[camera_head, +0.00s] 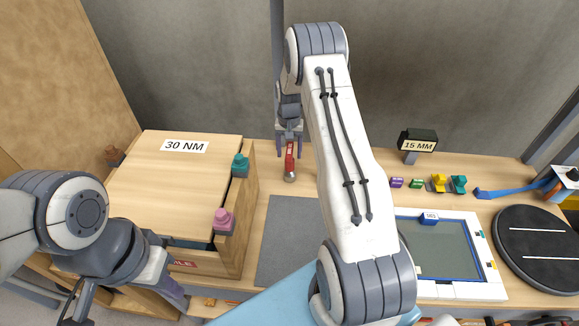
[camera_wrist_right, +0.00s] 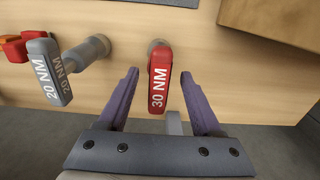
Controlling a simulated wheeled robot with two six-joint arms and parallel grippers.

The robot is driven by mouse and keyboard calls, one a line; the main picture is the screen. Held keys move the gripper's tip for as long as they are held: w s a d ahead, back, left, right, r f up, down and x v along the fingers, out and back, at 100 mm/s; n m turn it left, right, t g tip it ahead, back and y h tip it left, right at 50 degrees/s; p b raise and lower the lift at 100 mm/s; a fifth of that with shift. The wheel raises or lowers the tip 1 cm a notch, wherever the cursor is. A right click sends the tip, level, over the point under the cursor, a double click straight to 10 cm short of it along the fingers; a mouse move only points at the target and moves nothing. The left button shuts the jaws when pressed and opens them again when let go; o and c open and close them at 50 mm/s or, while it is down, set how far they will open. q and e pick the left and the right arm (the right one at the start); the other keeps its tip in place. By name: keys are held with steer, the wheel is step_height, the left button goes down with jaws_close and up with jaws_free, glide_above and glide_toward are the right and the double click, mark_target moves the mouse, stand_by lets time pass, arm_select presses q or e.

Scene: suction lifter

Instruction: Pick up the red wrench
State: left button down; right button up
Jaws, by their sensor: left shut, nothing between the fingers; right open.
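The red wrench (camera_head: 290,160), marked 30 NM, is at the back of the bench right of the wooden box, under my right gripper (camera_head: 289,143). In the right wrist view the red wrench (camera_wrist_right: 160,82) lies between the two purple fingers of my right gripper (camera_wrist_right: 159,74). The fingers are open, one on each side, with a visible gap to it. A grey wrench (camera_wrist_right: 46,78) marked 20 NM is to its left in that view. My left gripper (camera_head: 172,292) is shut and empty at the lower left, by the box's front.
The wooden box (camera_head: 190,150) with a 30 NM label carries teal and pink knobs. A grey mat (camera_head: 285,235) lies right of it. A framed screen (camera_head: 440,250), a black round disc (camera_head: 540,245) and small coloured blocks are further right. My right arm covers the middle.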

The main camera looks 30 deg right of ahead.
mark_target(290, 164)
step_height(290, 164, down, 2)
steer(key=shift+f+p, duration=0.1)
steer(key=shift+p, duration=0.35)
steer(key=shift+f, duration=0.55)
jaws_close()
arm_select(q)
steer(key=shift+r, duration=0.95)
